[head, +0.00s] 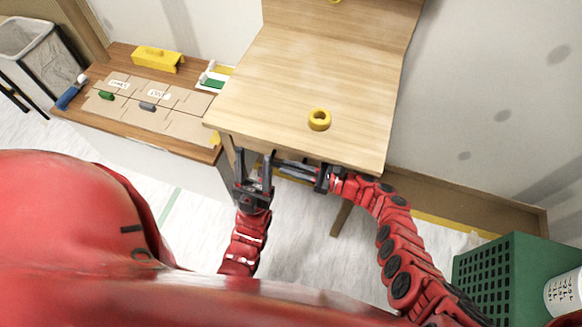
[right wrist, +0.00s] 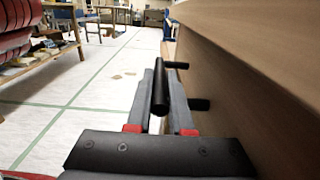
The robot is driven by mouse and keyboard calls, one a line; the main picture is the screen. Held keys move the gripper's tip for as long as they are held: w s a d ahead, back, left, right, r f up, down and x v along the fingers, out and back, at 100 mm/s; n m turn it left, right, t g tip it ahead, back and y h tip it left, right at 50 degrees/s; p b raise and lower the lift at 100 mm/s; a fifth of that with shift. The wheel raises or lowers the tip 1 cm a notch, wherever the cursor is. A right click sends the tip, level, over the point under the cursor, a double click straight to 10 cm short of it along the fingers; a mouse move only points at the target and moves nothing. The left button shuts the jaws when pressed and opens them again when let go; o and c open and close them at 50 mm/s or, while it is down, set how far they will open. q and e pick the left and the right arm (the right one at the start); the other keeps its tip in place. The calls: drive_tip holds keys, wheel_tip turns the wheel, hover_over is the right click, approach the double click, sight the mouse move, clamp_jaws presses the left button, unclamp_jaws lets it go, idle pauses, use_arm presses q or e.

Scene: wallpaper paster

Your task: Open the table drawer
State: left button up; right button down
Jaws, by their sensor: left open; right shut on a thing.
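The wooden table (head: 300,75) stands in front of me in the head view, and its drawer is under the front edge, mostly hidden by the tabletop. In the right wrist view the wooden front (right wrist: 245,60) runs along the right side, with a black bar handle (right wrist: 161,95) standing off it. My right gripper (right wrist: 165,100) is shut on the handle, one finger on each side of it. In the head view the right gripper (head: 290,168) lies along the table's front edge. My left gripper (head: 255,170) is open and empty, pointing up near the table's front left corner.
A yellow ring (head: 319,119) lies on the tabletop. A low bench (head: 130,140) at the left holds cardboard pieces, tools and a yellow box (head: 157,59). A green crate (head: 505,275) stands at the lower right. A wire bin (head: 45,60) is at the far left.

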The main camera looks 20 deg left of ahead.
drive_tip(key=s+p, duration=1.2)
drive_tip(key=s, duration=1)
drive_tip(key=shift+s+a, duration=0.35)
drive_tip(key=shift+a, duration=0.05)
drive_tip(key=c, duration=0.8)
unclamp_jaws()
